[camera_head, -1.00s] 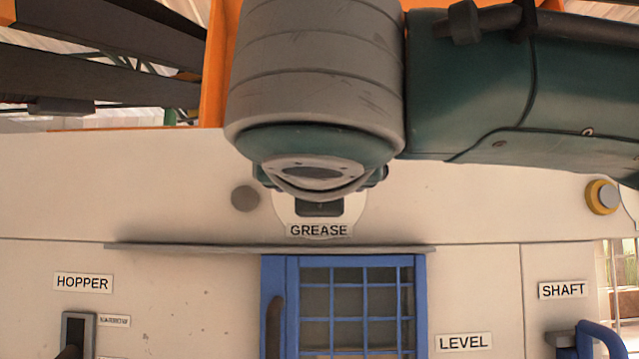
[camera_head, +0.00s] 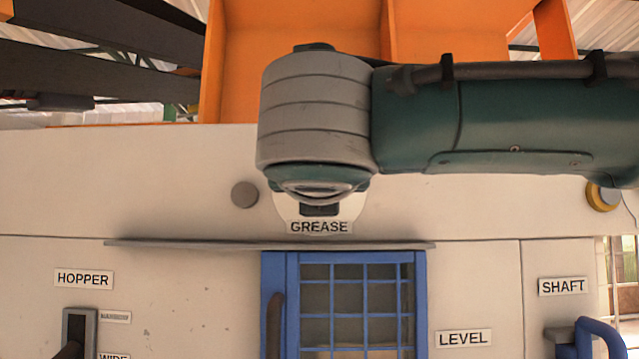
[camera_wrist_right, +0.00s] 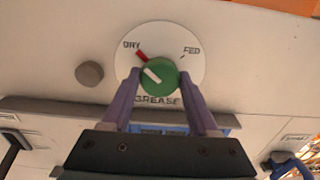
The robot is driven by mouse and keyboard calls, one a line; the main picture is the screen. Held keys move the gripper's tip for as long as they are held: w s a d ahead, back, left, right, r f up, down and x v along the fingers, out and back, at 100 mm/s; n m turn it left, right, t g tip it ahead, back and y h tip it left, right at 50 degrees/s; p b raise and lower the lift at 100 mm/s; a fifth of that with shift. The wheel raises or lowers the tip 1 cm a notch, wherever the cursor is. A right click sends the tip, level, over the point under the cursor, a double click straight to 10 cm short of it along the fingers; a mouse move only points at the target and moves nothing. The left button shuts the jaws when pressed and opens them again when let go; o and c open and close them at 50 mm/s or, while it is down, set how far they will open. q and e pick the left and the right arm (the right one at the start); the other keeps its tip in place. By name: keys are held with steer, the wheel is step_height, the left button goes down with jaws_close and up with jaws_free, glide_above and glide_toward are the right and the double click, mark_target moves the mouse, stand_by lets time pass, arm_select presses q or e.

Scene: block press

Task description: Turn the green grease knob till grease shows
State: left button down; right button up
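The green grease knob (camera_wrist_right: 159,76) sits in the middle of a white dial (camera_wrist_right: 184,38) marked DRY and FED. A red needle (camera_wrist_right: 142,56) on the dial points toward DRY, and the knob's white line points up and left. My right gripper (camera_wrist_right: 159,74) is open, one purple finger on each side of the knob. I cannot tell whether the fingers touch it. In the head view my right wrist hides the knob, and only the lower part of the dial shows above the GREASE label (camera_head: 319,227). My left gripper is not in view.
A grey round boss (camera_head: 244,194) is left of the dial. A thin ledge (camera_head: 180,245) runs below it, above a blue barred door (camera_head: 280,300). A yellow-ringed button (camera_head: 602,197) is at right. The HOPPER lever slot (camera_head: 78,325) is lower left.

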steer(key=c, duration=0.8)
steer(key=shift+m+b, duration=8.65)
steer(key=shift+m, duration=0.95)
steer(key=o, duration=1.4)
steer(key=shift+c, duration=0.2)
